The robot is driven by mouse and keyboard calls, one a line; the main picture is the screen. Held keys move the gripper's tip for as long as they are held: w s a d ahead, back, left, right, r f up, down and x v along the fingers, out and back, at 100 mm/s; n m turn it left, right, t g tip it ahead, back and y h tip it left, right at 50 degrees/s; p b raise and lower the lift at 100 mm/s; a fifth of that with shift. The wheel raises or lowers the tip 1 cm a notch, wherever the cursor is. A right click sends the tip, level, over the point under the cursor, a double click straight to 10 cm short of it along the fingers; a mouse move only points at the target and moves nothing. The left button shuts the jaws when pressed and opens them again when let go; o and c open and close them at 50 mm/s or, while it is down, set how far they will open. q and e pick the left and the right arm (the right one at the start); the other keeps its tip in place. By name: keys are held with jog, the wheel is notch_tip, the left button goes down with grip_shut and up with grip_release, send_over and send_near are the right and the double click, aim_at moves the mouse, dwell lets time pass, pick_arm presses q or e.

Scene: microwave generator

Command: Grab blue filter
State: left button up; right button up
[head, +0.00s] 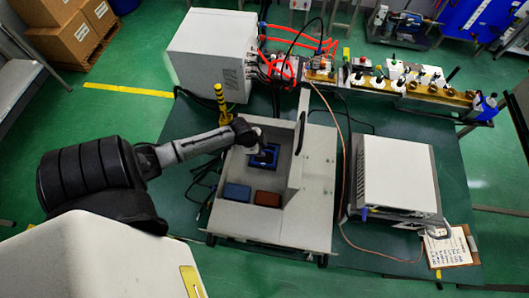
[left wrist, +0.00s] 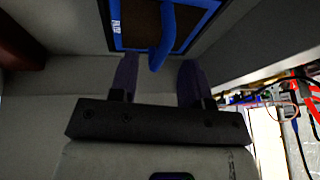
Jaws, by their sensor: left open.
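The blue filter (head: 264,157) is a dark panel with a blue frame, inside the open grey box. In the left wrist view its blue frame and dark face (left wrist: 168,22) fill the top, with a small white label. A blue handle (left wrist: 162,45) sticks out from it towards my fingers. My left gripper (head: 256,146) reaches into the box at the filter's upper-left side. In the left wrist view its two fingers (left wrist: 157,75) are apart, and the handle's end lies between the fingertips, with gaps on both sides. My right gripper is out of view.
The grey box (head: 318,185) has a raised wall right of the filter. A blue block (head: 237,191) and a reddish-brown block (head: 268,198) sit in its front part. A white unit (head: 398,175) stands right, a white cabinet (head: 213,50) behind, and a yellow-black signal post (head: 221,102) near my arm.

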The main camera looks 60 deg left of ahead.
aim_at(264, 150)
pick_arm(q)
jog(key=shift+x, duration=1.75)
jog(key=shift+w, duration=0.1)
grip_shut()
